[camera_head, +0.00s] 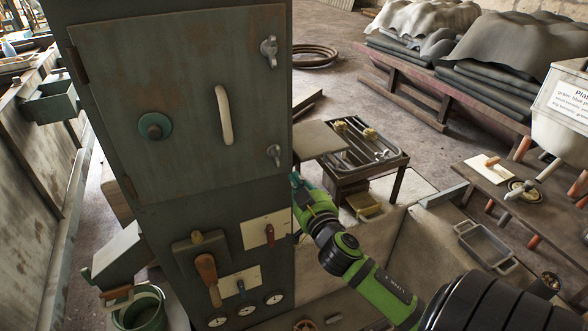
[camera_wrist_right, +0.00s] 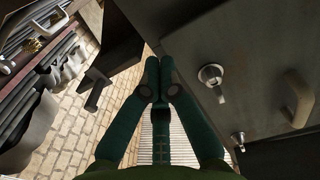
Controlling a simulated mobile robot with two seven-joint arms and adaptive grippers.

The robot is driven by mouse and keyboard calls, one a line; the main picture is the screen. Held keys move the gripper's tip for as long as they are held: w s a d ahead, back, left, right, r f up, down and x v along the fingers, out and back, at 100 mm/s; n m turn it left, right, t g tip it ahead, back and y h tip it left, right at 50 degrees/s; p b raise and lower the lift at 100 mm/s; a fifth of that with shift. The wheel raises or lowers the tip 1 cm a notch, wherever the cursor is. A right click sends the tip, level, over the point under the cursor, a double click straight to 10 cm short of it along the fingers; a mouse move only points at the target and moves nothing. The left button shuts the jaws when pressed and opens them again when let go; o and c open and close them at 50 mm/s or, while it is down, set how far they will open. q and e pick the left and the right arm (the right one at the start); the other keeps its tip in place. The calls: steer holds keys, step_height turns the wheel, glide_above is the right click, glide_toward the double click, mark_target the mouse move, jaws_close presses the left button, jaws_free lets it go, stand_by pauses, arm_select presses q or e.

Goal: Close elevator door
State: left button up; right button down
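A grey-green metal door (camera_head: 185,100) is on the front of a tall cabinet, with hinges at its left. It looks flat against the cabinet; I cannot tell if a small gap remains. It carries a pale curved handle (camera_head: 224,115), a teal round knob (camera_head: 155,126) and two wing latches (camera_head: 269,52) at its right edge. In the wrist view the door (camera_wrist_right: 255,60) fills the right side, with its handle (camera_wrist_right: 299,98) and a latch (camera_wrist_right: 212,80). My right gripper (camera_head: 297,182) is beside the cabinet's right edge, fingertips together (camera_wrist_right: 159,62), holding nothing visible. My left gripper is not in view.
Below the door are a brown-handled lever (camera_head: 208,278), a red-handled switch (camera_head: 270,235) and several gauges. A tool tray table (camera_head: 350,150) stands right of the cabinet. A green bucket (camera_head: 140,308) is at lower left. Open floor lies behind.

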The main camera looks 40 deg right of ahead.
steer(key=shift+x, duration=1.15)
steer(key=shift+w+d+r+n+y, duration=0.1)
steer(key=shift+w+d+n+y, duration=0.15)
steer(key=shift+w, duration=0.4)
steer(key=shift+w+d+n+y, duration=0.15)
steer(key=shift+w+d+y, duration=0.25)
steer(key=shift+w, duration=0.25)
steer(key=shift+s+r+t, duration=0.1)
steer(key=shift+r+t, duration=0.1)
steer(key=shift+t, duration=0.1)
